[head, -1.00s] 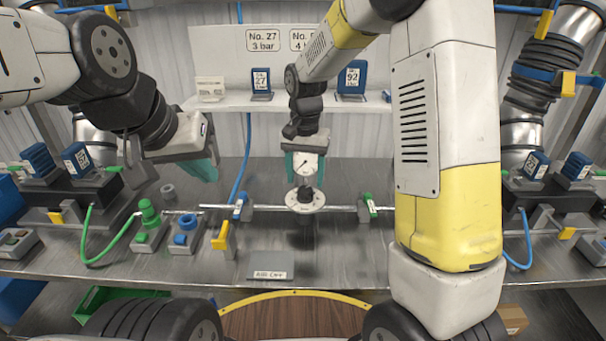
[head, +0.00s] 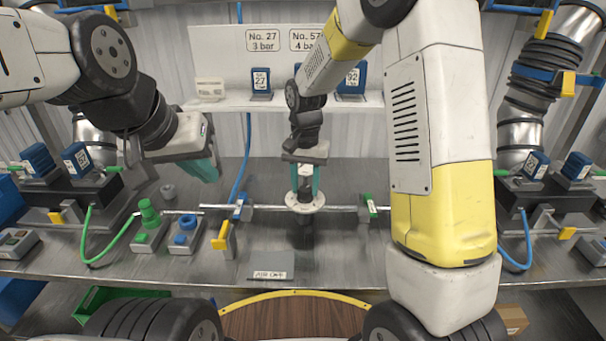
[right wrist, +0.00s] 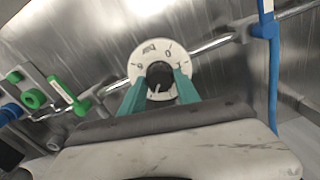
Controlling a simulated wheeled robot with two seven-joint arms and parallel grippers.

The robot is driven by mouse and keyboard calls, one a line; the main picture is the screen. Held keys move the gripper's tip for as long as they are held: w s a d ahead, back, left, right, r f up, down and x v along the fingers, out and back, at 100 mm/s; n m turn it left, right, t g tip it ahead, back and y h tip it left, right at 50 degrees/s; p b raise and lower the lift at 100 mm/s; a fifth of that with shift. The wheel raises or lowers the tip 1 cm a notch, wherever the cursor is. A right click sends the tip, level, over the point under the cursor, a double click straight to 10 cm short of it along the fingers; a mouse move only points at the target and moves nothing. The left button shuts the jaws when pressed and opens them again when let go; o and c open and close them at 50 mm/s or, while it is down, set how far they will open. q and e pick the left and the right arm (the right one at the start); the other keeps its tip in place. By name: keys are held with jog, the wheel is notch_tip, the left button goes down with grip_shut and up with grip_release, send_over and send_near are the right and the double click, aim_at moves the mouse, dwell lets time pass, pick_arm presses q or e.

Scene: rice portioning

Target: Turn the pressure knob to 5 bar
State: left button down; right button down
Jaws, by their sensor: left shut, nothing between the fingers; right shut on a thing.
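The pressure knob is a black knob (right wrist: 159,76) on a round white dial (right wrist: 137,65) with dark marks, mounted on the pipe at mid-bench. The dial also shows in the head view (head: 305,207). My right gripper (right wrist: 160,88) is shut on the knob from above, one teal finger on each side. In the head view my right gripper (head: 304,192) covers most of the knob. I cannot read the exact setting. My left gripper (head: 207,170) is shut and empty, held above the bench at the left, apart from everything.
A metal pipe (head: 340,208) runs across the bench, with a blue-handled valve (head: 241,207) left of the dial and a green-handled valve (head: 369,207) right of it. A yellow lever (head: 222,236) and an "AIR OFF" plate (head: 271,267) are nearer. Signs (head: 263,39) stand behind.

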aim_at(305, 188)
jog(key=m, duration=0.8)
dwell(0.4)
jog(key=shift+m, duration=0.5)
jog(key=c, duration=0.9)
grip_release()
notch_tip(305, 188, up, 7)
jog(key=shift+f, duration=0.1)
jog(key=shift+r, duration=0.5)
